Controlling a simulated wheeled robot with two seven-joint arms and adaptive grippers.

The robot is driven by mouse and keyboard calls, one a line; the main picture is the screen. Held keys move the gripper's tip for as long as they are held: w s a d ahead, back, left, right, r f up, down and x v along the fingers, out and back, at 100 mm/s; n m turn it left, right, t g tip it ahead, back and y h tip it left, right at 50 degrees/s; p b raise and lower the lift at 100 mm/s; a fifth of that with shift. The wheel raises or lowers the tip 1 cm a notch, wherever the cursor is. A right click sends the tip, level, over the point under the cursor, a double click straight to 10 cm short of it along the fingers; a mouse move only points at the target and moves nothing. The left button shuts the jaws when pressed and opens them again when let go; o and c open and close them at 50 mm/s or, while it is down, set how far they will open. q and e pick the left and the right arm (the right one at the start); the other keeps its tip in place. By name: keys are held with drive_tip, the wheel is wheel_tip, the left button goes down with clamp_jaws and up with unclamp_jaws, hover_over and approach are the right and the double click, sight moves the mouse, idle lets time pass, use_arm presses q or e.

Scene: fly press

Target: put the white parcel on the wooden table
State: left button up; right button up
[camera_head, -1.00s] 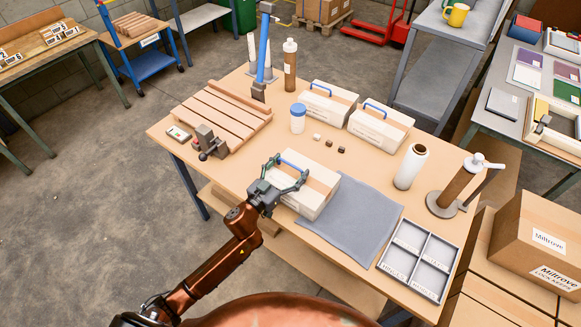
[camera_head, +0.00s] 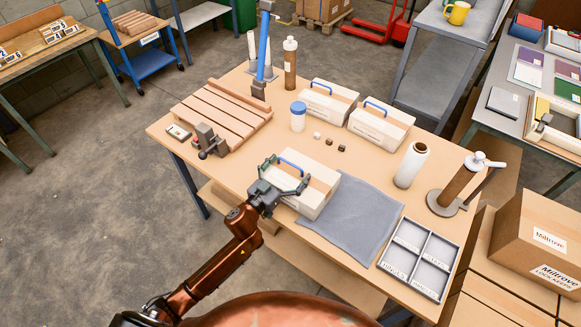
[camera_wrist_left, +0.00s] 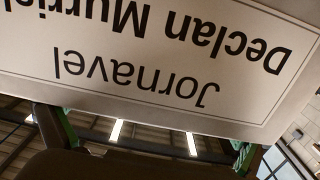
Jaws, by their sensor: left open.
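Three white parcels with brown tape and blue handles stand on the wooden table (camera_head: 240,165). The nearest white parcel (camera_head: 317,202) stands at the left edge of the grey mat and seems to overlap it. The other two, the left-hand parcel (camera_head: 322,112) and the right-hand parcel (camera_head: 380,135), stand farther back. My left gripper (camera_head: 285,176) is open at the near left side of the nearest parcel, its fingers by the blue handle. Whether they touch it I cannot tell. In the left wrist view, the parcel's printed label (camera_wrist_left: 160,50) fills the upper part. My right gripper is not in view.
The grey mat (camera_head: 360,215) and a grey divided tray (camera_head: 420,258) lie to the right. A blue-capped jar (camera_head: 298,118) and a slatted wooden board (camera_head: 215,115) are behind.

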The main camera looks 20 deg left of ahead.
use_arm(q)
drive_tip(key=shift+r, duration=0.15)
drive_tip(key=v, duration=1.2)
drive_tip(key=shift+r+p, duration=0.45)
